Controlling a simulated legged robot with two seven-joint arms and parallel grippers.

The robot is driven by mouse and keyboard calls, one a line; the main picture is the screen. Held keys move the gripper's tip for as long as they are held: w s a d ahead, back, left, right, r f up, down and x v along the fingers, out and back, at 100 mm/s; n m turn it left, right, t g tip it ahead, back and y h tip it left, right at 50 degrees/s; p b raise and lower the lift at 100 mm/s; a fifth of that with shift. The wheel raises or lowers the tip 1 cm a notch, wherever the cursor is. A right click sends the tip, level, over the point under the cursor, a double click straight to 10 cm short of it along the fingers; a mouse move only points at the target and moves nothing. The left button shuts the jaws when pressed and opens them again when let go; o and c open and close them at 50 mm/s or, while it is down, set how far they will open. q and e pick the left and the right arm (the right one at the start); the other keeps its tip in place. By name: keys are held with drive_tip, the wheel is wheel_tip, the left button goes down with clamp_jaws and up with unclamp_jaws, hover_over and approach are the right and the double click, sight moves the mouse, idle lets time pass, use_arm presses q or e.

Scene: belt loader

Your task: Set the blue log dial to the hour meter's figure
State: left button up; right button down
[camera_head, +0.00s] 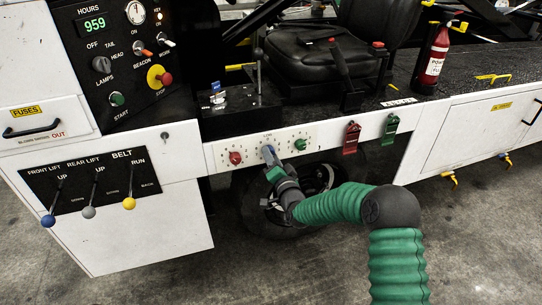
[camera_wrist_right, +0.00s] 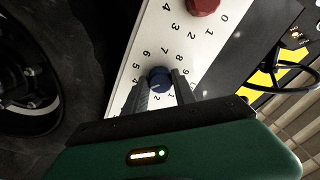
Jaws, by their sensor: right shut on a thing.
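The blue log dial (camera_head: 268,152) is the middle of three dials on the white log panel (camera_head: 313,131). It also shows in the right wrist view (camera_wrist_right: 159,78), with figures printed around it. My right gripper (camera_head: 271,163) is shut on the blue dial, one finger on each side. The fingers hide part of the dial, and I cannot tell which figure it points at. My left gripper is not in view.
A red dial (camera_head: 235,157) and a green dial (camera_head: 300,144) flank the blue one closely. Red (camera_head: 351,137) and green (camera_head: 390,128) tags hang to the right. Belt and lift levers (camera_head: 129,203) stand at the left. A black wheel (camera_head: 262,208) is below the panel.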

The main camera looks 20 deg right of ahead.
drive_tip(key=shift+d+f+m+h+p, duration=0.15)
drive_tip(key=shift+m+p, duration=0.2)
drive_tip(key=shift+m, duration=2.1)
drive_tip(key=shift+r+m+h+p, duration=0.15)
drive_tip(key=shift+m+p, duration=0.2)
drive_tip(key=shift+m, duration=2.1)
drive_tip(key=shift+f, duration=0.15)
drive_tip(key=c, duration=1.4)
unclamp_jaws()
drive_tip(key=o, duration=0.4)
drive_tip(key=shift+d, duration=0.1)
